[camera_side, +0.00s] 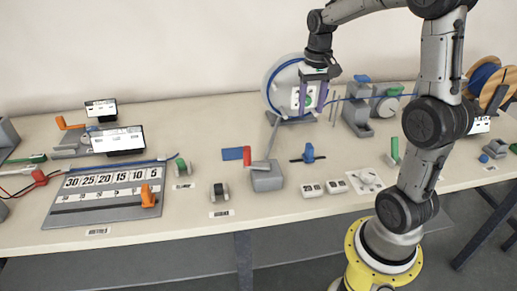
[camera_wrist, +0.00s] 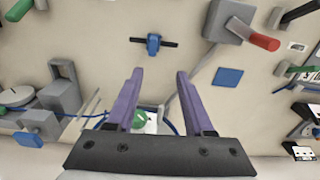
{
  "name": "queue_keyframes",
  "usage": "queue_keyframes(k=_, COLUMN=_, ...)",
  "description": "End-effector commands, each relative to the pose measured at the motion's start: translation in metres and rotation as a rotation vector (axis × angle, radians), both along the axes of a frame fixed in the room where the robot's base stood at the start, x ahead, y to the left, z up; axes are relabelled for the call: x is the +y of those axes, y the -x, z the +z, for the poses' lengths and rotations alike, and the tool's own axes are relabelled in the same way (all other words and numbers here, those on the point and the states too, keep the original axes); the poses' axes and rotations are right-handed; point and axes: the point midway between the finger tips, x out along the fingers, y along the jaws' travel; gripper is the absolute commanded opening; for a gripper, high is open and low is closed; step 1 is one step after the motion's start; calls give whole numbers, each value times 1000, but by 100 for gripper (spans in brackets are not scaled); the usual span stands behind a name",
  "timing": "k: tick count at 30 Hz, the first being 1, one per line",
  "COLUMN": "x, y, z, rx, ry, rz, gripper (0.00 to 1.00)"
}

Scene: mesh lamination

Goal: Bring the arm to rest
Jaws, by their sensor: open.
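My gripper (camera_side: 309,98) is at the back of the table, in front of the large grey disc (camera_side: 271,86) with a blue cable around it. In the wrist view its two purple fingers (camera_wrist: 158,75) are spread apart with nothing between their tips. A white plate with a green round mark (camera_wrist: 140,119) shows behind the fingers in the wrist view. I cannot tell how far my gripper is from the disc. My arm reaches up from its yellow base and bends over to the left.
A grey block with a red handle (camera_side: 267,178) and a blue clamp tool (camera_side: 308,153) stand mid-table. A grey machine (camera_side: 357,115) is right of my gripper. A ruler board (camera_side: 105,192) with an orange block lies at the left.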

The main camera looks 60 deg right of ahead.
Motion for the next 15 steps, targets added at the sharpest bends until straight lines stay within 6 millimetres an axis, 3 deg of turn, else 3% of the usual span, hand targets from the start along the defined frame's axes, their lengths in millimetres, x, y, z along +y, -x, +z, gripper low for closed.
queue_keyframes(k=3, x=36, y=-3, z=32, rx=-77, ry=43, rz=93, gripper=52)
queue_keyframes(k=7, x=86, y=15, z=61, rx=-167, ry=83, rz=223, gripper=52)
queue_keyframes(k=12, x=140, y=54, z=78, rx=-285, ry=121, rz=400, gripper=52)
queue_keyframes(k=15, x=163, y=80, z=79, rx=-351, ry=139, rz=504, gripper=52)
